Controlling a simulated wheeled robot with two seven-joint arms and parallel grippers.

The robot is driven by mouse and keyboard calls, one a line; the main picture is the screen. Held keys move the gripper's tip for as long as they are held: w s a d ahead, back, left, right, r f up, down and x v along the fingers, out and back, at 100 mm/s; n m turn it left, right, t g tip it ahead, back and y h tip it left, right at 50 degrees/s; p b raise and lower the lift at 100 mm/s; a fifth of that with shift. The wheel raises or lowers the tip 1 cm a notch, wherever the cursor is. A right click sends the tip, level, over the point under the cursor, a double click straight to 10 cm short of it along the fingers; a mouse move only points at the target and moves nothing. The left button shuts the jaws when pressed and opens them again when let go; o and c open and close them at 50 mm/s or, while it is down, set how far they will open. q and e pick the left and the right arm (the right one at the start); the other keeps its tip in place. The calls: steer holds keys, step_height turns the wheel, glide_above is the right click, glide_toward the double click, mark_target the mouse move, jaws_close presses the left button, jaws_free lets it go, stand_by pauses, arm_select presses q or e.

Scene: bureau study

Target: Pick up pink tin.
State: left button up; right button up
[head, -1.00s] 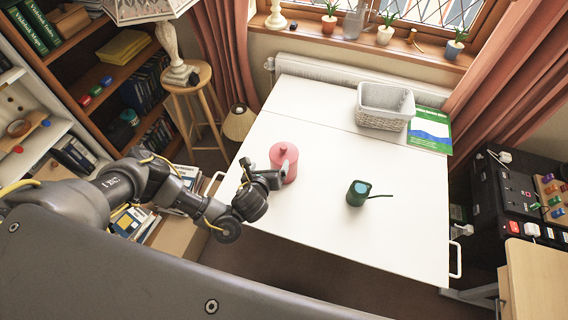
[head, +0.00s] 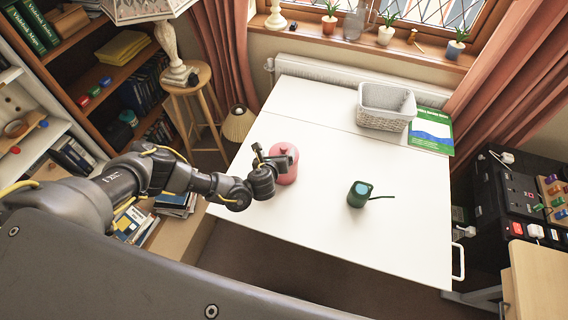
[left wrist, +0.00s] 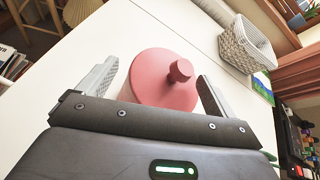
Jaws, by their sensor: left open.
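The pink tin (head: 285,174) stands upright on the left part of the white table (head: 318,213). It has a round lid with a small knob on top. In the left wrist view the pink tin (left wrist: 166,80) lies between the two fingers, its lower part hidden by the gripper body. My left gripper (head: 275,158) is open, with its fingers at either side of the tin near its lid. In the left wrist view the gripper (left wrist: 158,88) shows a gap around the tin; I cannot tell whether either finger touches it. My right gripper is not in view.
A small green watering can (head: 359,194) stands right of the tin. A pale woven basket (head: 385,108) and a green book (head: 430,131) are at the table's back right. A stool (head: 190,88) stands beyond the left edge. The table's front middle is clear.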

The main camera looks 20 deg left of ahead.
arm_select(q)
steer(key=shift+w+f, duration=0.15)
steer(key=shift+w, duration=0.05)
steer(key=c, duration=1.8)
